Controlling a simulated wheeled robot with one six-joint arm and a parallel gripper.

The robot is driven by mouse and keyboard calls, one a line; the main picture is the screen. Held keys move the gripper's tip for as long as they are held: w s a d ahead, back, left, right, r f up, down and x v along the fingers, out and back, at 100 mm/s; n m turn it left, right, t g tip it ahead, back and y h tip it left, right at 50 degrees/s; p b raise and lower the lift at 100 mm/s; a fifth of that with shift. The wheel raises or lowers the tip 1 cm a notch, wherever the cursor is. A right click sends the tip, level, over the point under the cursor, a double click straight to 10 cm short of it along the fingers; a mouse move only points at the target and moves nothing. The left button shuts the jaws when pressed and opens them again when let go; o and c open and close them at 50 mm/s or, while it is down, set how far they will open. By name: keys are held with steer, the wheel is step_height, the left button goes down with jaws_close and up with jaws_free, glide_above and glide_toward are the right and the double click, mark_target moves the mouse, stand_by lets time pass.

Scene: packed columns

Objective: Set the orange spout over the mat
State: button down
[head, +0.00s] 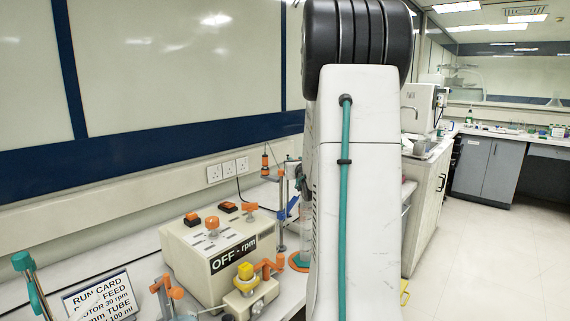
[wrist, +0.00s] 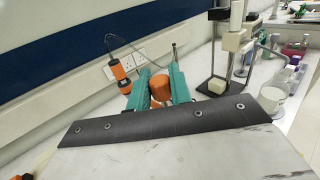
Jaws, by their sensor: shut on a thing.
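My gripper's two teal fingers (wrist: 159,94) show in the wrist view, shut on a rounded orange piece (wrist: 160,88). It looks like part of the orange spout, but its lower side and outlet are hidden behind the dark bar of my gripper. In the head view my arm hides the fingers and most of what they hold. A thin upright stand with an orange top (head: 281,173) and a blue collar (head: 281,212) shows just left of my arm.
A beige pump box (head: 222,262) marked OFF rpm, with orange knobs, stands left of my arm. Orange-handled valves (head: 265,268), a run card (head: 100,298) and a corded orange tool (wrist: 123,70) crowd the bench. A dark stand with a white block (wrist: 225,60) and bottles are at right.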

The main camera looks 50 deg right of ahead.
stand_by(0.3)
steer(key=c, duration=1.3)
jaws_free()
steer(key=v, duration=0.7)
steer(key=shift+s+a, duration=0.25)
steer(key=shift+s, duration=0.05)
